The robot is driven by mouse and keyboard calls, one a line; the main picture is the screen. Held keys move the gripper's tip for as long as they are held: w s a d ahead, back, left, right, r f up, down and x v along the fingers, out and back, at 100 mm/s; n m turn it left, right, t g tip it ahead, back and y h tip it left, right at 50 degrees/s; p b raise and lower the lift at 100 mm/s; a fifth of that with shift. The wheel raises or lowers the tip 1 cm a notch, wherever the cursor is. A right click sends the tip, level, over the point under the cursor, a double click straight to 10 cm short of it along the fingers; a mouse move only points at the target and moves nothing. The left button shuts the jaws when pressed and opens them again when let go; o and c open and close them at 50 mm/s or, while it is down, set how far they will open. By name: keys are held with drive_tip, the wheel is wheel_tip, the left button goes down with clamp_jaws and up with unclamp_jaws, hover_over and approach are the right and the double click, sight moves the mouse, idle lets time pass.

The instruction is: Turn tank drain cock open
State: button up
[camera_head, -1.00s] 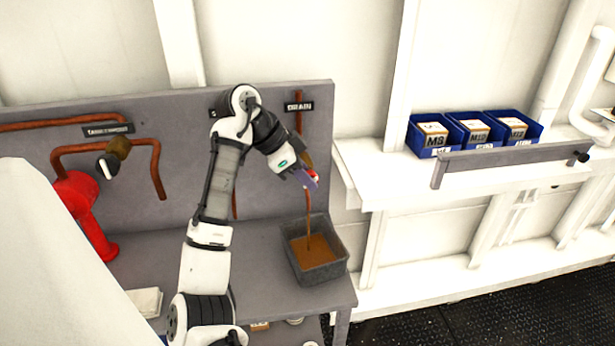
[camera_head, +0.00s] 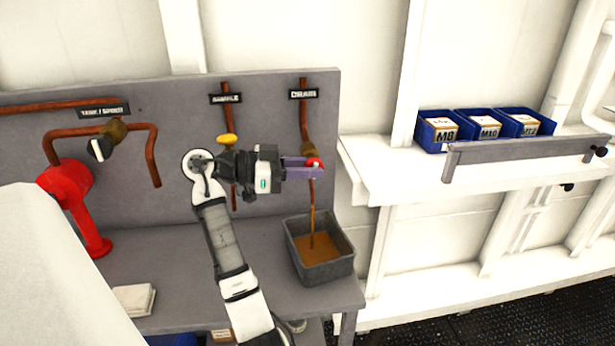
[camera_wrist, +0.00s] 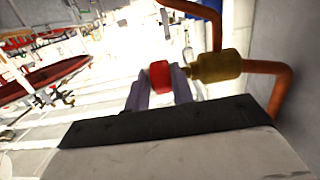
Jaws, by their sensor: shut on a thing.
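The drain cock has a brass body (camera_head: 307,149) and a red handle (camera_head: 314,163) on the copper pipe under the DRAIN label (camera_head: 304,94). My gripper (camera_head: 317,170) reaches it from the left, with its purple fingers closed at the red handle. In the wrist view the red handle (camera_wrist: 160,77) sits between my two fingers, beside the brass body (camera_wrist: 215,67). The fingers hide part of the handle in the head view. Below, a thin brown line runs down into a grey tray (camera_head: 338,268) holding brown liquid; I cannot tell whether it is pipe or flow.
A yellow-handled cock (camera_head: 227,140) under the SAMPLE label stands close behind my wrist. Another cock (camera_head: 110,140) and a red fitting (camera_head: 70,190) are at the left. Blue bins (camera_head: 482,130) stand on the white shelf (camera_head: 375,170) at the right.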

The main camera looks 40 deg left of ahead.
sight(307, 163)
drive_tip(key=shift+f+t+h+b, duration=0.15)
drive_tip(key=shift+t+h+b, duration=0.15)
drive_tip(key=shift+t+b, duration=0.25)
drive_tip(key=o, duration=1)
wheel_tip(307, 163, up, 20)
drive_tip(key=b, duration=0.3)
idle(0.4)
